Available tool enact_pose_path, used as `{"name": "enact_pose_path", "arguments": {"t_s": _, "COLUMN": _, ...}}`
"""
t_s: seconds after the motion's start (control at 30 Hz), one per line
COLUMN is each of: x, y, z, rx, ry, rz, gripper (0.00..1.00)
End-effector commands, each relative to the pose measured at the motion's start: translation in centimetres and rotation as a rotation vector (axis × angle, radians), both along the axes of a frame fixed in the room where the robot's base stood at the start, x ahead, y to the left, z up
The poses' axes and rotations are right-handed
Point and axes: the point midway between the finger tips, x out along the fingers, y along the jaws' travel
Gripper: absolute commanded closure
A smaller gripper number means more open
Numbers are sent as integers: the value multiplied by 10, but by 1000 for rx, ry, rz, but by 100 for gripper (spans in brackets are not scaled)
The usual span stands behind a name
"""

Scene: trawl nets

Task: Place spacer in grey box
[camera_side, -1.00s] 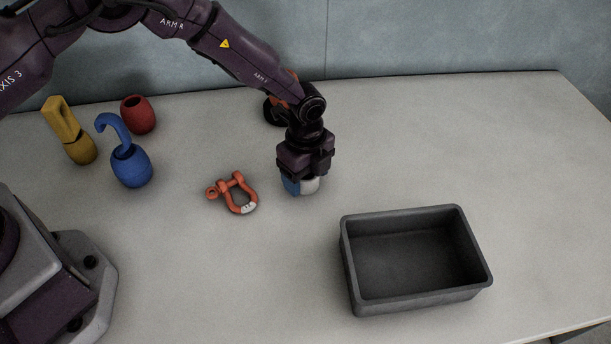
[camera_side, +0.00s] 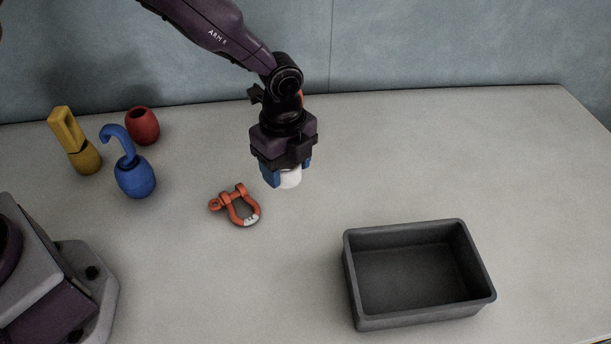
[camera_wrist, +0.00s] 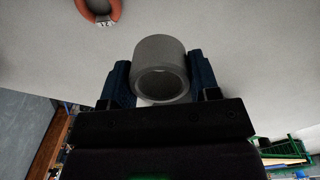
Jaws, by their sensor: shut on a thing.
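The spacer is a short pale grey-white hollow cylinder. In the side view the spacer (camera_side: 289,179) shows below my gripper (camera_side: 287,175), between its blue fingers. In the wrist view the spacer (camera_wrist: 161,68) sits between the two blue fingers of my gripper (camera_wrist: 160,80), its open bore facing the camera. The gripper is shut on it and holds it above the table. The grey box (camera_side: 416,224) is a dark, open, rectangular tray at the lower right of the side view. It looks empty, and the gripper is up and left of it.
An orange shackle (camera_side: 241,205) lies on the table left of and below my gripper. A blue hooked piece (camera_side: 134,176), a yellow piece (camera_side: 72,140) and a red barrel-shaped piece (camera_side: 142,126) stand at the left. The table (camera_side: 450,150) is clear on the right behind the box.

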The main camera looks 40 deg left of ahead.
Motion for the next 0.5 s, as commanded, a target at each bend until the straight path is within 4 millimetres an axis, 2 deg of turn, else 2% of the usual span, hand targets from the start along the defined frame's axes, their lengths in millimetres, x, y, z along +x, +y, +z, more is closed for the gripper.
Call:
{"name": "enact_pose_path", "arguments": {"t_s": 0.03, "x": -10, "y": 4, "z": 12, "rx": -1, "ry": -3, "rz": 0, "gripper": 71}}
{"name": "enact_pose_path", "arguments": {"t_s": 0.3, "x": -62, "y": 25, "z": 34, "rx": 0, "ry": -2, "rz": 0, "gripper": 71}}
{"name": "enact_pose_path", "arguments": {"t_s": 0.5, "x": -83, "y": 33, "z": 44, "rx": 0, "ry": -1, "rz": 0, "gripper": 71}}
